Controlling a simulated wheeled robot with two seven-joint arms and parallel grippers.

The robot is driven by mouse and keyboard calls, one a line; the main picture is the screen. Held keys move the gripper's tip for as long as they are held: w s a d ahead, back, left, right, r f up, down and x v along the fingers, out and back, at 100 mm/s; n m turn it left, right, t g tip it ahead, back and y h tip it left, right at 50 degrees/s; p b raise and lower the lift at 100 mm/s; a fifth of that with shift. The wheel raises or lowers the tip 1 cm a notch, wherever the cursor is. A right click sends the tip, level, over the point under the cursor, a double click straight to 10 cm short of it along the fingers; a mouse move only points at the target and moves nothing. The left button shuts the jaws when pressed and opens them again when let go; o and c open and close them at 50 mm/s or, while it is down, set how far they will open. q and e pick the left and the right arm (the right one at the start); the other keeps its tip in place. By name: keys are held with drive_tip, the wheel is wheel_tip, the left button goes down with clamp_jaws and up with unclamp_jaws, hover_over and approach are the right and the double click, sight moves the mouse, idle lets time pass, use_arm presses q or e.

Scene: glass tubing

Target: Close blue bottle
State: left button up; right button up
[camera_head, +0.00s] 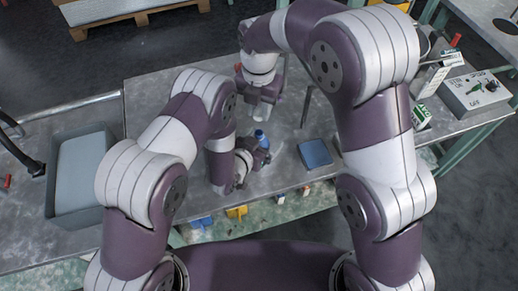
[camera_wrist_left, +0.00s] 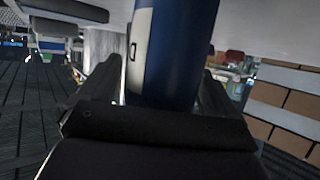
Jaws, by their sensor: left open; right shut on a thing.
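The blue bottle (camera_head: 261,137) stands on the grey table beside my left gripper (camera_head: 258,158), with its lower part hidden by the gripper. In the left wrist view the blue bottle (camera_wrist_left: 180,55), with a white label, fills the middle. There the dark fingers of my left gripper (camera_wrist_left: 155,90) are on either side of it, open. The bottle's cap cannot be told apart in these views.
A flat blue square (camera_head: 315,153) lies on the table right of the bottle. A grey tub (camera_head: 80,175) stands at the left. A grey control box (camera_head: 475,92) and small cartons (camera_head: 432,77) are at the right. Yellow (camera_head: 237,212) and blue (camera_head: 202,223) pieces show below the front edge.

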use_arm(q)
drive_tip(key=c, duration=1.5)
use_arm(e)
hover_over(259, 133)
drive_tip(key=shift+f, duration=2.5)
drive_tip(key=shift+f, duration=0.9)
drive_tip(key=shift+f, duration=0.55)
use_arm(q)
clamp_jaws()
use_arm(e)
drive_tip(key=m, duration=0.3)
